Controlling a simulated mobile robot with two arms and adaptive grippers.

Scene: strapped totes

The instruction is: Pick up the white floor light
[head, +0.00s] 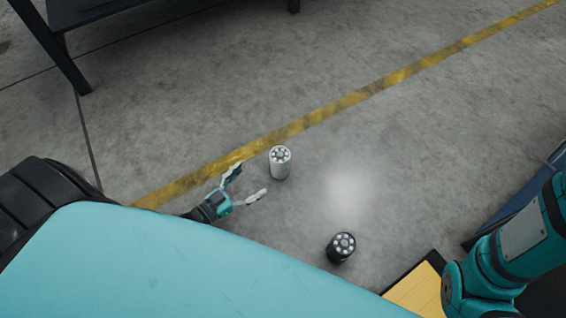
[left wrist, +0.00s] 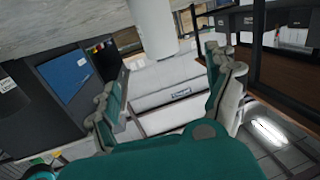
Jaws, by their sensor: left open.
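The white floor light (head: 280,163), a short white cylinder with a ring of lamps on top, stands upright on the concrete floor. My left gripper (head: 251,181) is open and empty, low near the floor, just left of and slightly nearer than the light. Its two fingers point toward the light, with a small gap between. In the left wrist view, which looks upside down, the open fingers (left wrist: 168,95) frame a white cylinder (left wrist: 151,27) at the top that looks like this light. My right gripper is out of view.
A black floor light (head: 341,249) stands nearer, to the right. A yellow line (head: 330,110) crosses the floor behind the white light. A yellow-topped item (head: 418,290) lies at lower right, and a dark-legged table (head: 55,45) stands at upper left. Floor around the white light is clear.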

